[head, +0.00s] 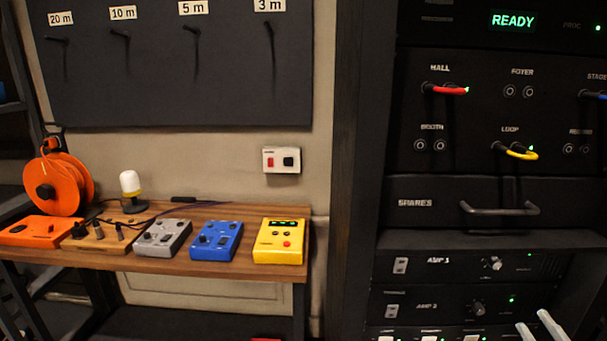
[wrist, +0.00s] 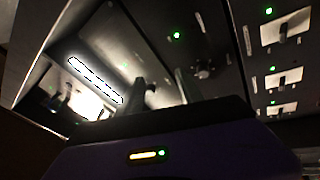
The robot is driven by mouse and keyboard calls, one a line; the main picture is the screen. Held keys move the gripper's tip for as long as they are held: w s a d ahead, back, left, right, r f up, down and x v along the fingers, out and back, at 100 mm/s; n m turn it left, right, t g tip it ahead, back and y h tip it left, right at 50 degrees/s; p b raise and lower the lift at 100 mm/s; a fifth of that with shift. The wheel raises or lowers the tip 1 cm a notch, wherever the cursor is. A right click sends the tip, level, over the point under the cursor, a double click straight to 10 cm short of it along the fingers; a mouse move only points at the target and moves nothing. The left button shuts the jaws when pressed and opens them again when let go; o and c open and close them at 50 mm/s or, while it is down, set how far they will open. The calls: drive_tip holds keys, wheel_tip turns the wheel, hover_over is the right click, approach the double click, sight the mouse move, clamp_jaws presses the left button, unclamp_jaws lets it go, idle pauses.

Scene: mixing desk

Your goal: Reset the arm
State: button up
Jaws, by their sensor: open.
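My gripper (head: 540,328) shows at the bottom right of the head view, only its two pale fingertips in frame. The fingertips are apart with nothing between them. They stand in front of the lower part of the black equipment rack (head: 388,213), near the amp panels. In the wrist view the dark fingers (wrist: 160,88) point toward a panel with switches and green lights. My arm is otherwise out of the head view.
A wooden shelf (head: 215,268) at left carries an orange cable reel (head: 72,183), a beacon and several coloured boxes. The rack's spares drawer (head: 430,190) has a protruding handle (head: 500,209). Red and yellow cables (head: 522,154) stick out from the patch panel.

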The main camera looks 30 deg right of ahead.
drive_tip(key=s+a+r+m+g+h, duration=0.15)
drive_tip(key=a+m, duration=0.95)
drive_tip(key=a, duration=1.5)
drive_tip(key=s+a+f+g+y, duration=0.1)
drive_tip(key=s+a+y, duration=0.3)
drive_tip(key=a, duration=0.5)
drive_tip(key=s+a+f+n+g+y, duration=0.1)
drive_tip(key=s+a+y, duration=0.4)
drive_tip(key=a, duration=0.5)
drive_tip(key=shift+s+g, duration=0.85)
drive_tip(key=shift+s, duration=0.2)
drive_tip(key=shift+a+y, duration=0.1)
drive_tip(key=shift+y, duration=0.15)
